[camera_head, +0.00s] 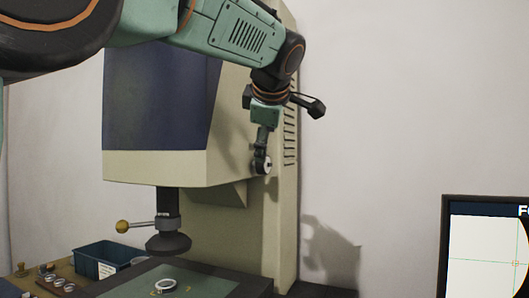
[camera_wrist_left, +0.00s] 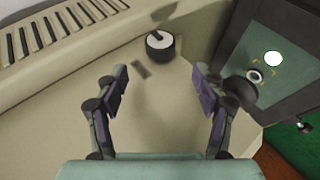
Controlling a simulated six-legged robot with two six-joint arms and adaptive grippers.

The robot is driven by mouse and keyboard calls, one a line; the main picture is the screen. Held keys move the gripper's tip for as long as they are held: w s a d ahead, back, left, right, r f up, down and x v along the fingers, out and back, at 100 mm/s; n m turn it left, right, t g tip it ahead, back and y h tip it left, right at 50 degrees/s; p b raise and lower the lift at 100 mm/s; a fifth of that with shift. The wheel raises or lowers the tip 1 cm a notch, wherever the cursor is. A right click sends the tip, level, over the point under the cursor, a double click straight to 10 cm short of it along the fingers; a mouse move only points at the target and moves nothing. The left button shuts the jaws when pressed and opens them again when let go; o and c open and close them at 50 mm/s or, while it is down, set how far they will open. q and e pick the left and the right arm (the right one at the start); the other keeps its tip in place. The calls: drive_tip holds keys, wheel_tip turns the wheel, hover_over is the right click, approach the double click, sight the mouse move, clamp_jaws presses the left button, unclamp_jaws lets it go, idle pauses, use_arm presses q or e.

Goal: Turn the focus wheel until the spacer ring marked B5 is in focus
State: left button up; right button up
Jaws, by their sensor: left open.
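The focus wheel (camera_wrist_left: 160,45), a dark knob with a pale face and a small dark peg, sits on the beige side of the measuring machine. In the head view the wheel (camera_head: 266,166) shows just below my left gripper (camera_head: 262,148). In the left wrist view my left gripper (camera_wrist_left: 160,88) is open and empty, its fingers spread wide, with the wheel ahead and apart from them. A metal ring (camera_head: 167,286) lies on the green stage under the dark lens (camera_head: 168,243); no mark on it is readable. The screen (camera_head: 487,250) is cut off, showing a crosshair and a yellow arc. My right gripper is not in view.
A yellow ball-ended lever (camera_head: 122,226) sticks out left of the lens. A blue bin (camera_head: 100,257) and a rack of several rings (camera_head: 56,284) stand at lower left. The machine's side wall (camera_wrist_left: 140,120) lies close behind my fingers.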

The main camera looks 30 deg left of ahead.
use_arm(q)
drive_tip(key=v, duration=0.2)
drive_tip(key=shift+s+d+r, duration=0.15)
drive_tip(key=shift+s+r, duration=0.1)
